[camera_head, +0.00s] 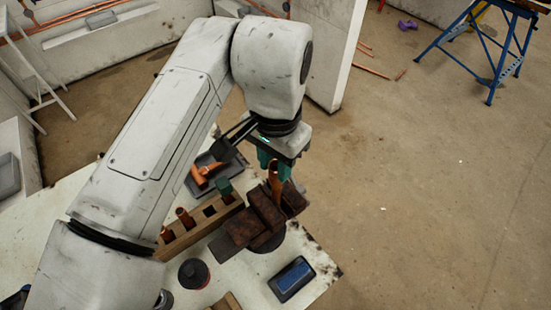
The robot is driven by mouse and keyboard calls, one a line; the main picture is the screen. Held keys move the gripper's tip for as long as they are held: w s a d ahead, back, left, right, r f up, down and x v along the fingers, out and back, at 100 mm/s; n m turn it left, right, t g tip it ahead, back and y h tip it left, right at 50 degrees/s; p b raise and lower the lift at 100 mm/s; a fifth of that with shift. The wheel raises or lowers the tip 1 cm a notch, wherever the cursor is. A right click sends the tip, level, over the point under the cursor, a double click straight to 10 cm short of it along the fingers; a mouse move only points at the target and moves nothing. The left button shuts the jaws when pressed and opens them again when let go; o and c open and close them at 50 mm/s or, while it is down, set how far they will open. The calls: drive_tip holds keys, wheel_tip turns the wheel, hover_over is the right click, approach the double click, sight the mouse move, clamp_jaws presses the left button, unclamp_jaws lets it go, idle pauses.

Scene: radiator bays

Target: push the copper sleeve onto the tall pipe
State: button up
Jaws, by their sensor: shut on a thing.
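My gripper (275,164), with green fingers, points down above the dark brown vise (264,216) on the bench. It is shut on the copper sleeve, which is mostly hidden by the fingers. An upright copper pipe (275,185), seemingly the tall pipe, rises from the vise right at the fingertips. The sleeve and the pipe overlap in this view, so I cannot tell whether the sleeve is around the pipe, touching it or only beside it.
A wooden rack (205,217) left of the vise holds copper pieces and a green piece (224,187). Behind it is a dark tray (208,172) with copper fittings. A dark round object (194,273) and a blue-screened device (292,278) lie in front on the pale bench (235,283).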

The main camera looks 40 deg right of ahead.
drive_tip(key=shift+f+b, duration=0.4)
drive_tip(key=shift+f, duration=0.4)
drive_tip(key=o, duration=1.1)
drive_tip(key=shift+r, duration=0.2)
wheel_tip(320, 180, up, 7)
drive_tip(key=p, duration=0.6)
drive_tip(key=shift+f, duration=0.1)
drive_tip(key=shift+d, duration=0.1)
